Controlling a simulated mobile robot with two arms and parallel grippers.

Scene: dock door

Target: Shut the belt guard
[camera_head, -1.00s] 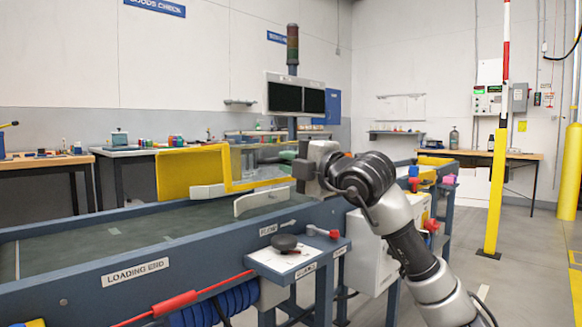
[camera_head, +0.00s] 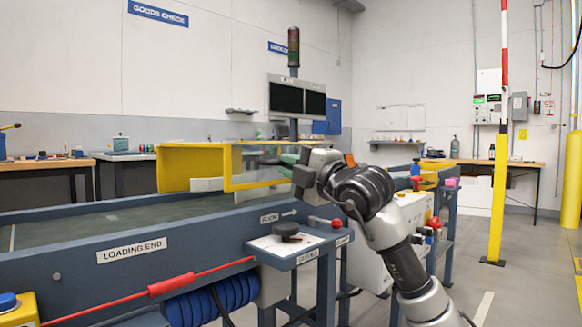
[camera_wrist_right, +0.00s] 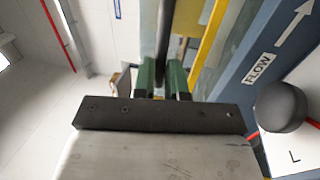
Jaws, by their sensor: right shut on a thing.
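The belt guard (camera_head: 192,170) has a yellow frame with clear panels and stands over the conveyor belt (camera_head: 110,222). Its lower yellow edge is close above the belt's side wall, with a little of a white plate showing beneath it. My right gripper (camera_head: 284,159) is at the guard's right end. In the right wrist view its green fingers (camera_wrist_right: 163,80) are shut on a dark bar (camera_wrist_right: 166,38), which looks like the guard's handle. The yellow frame runs just beside the bar there. The head view hides the exact grip. My left gripper is not in view.
A small shelf with a black knob (camera_head: 286,230) and a red-knobbed lever (camera_head: 335,224) juts from the conveyor's near side, below my right arm. A signal tower (camera_head: 293,50) and twin screens (camera_head: 297,97) stand behind. A yellow post (camera_head: 497,190) stands on the right floor.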

